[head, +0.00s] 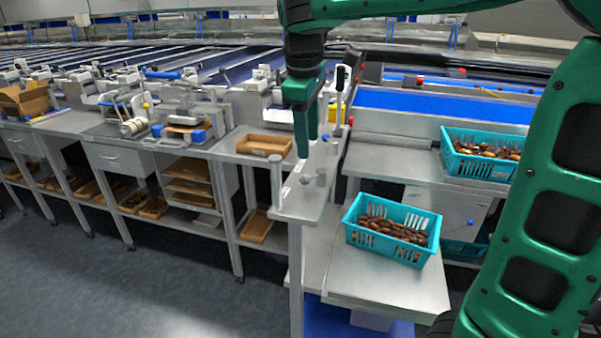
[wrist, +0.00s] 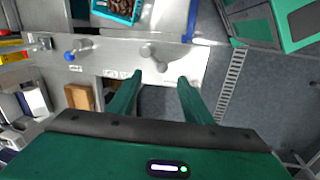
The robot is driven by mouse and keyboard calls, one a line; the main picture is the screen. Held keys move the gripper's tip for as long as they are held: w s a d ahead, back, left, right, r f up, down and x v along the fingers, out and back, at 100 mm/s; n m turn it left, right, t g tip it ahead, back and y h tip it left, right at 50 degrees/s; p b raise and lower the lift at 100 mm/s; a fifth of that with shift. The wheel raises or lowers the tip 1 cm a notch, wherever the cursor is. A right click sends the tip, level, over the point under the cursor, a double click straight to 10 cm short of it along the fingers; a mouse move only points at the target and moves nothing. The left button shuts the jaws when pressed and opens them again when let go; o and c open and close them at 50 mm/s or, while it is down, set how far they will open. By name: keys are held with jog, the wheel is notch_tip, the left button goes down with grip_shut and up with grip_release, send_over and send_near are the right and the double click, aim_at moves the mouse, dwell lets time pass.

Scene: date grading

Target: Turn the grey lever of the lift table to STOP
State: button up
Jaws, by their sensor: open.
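The grey lever (wrist: 153,56) stands on a narrow metal plate (wrist: 185,62) in the wrist view, slanting towards the lower right. In the head view the lever (head: 320,180) is small, just below my gripper (head: 303,152). In the wrist view my gripper (wrist: 160,78) is open and empty, its two green fingers spread just short of the lever, one to either side. They seem apart from it. Small white labels (wrist: 111,73) lie on the plate left of the fingers; their words are too small to read, so I cannot tell which marks STOP.
A blue-knobbed handle (wrist: 73,55) is further left on the same plate. A teal crate of dates (head: 362,238) stands on the metal table to the right; another (head: 452,160) is behind it. A grey post (head: 276,180) rises at the plate's left. Open floor lies at front left.

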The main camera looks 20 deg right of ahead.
aim_at(305, 175)
jog(key=shift+n, duration=0.3)
jog(key=f, duration=0.3)
jog(key=w+f, duration=0.1)
jog(key=f, duration=0.3)
jog(key=w+f, duration=0.1)
jog(key=f, duration=0.2)
jog(key=shift+w+d+f, duration=0.1)
jog(key=shift+f, duration=0.05)
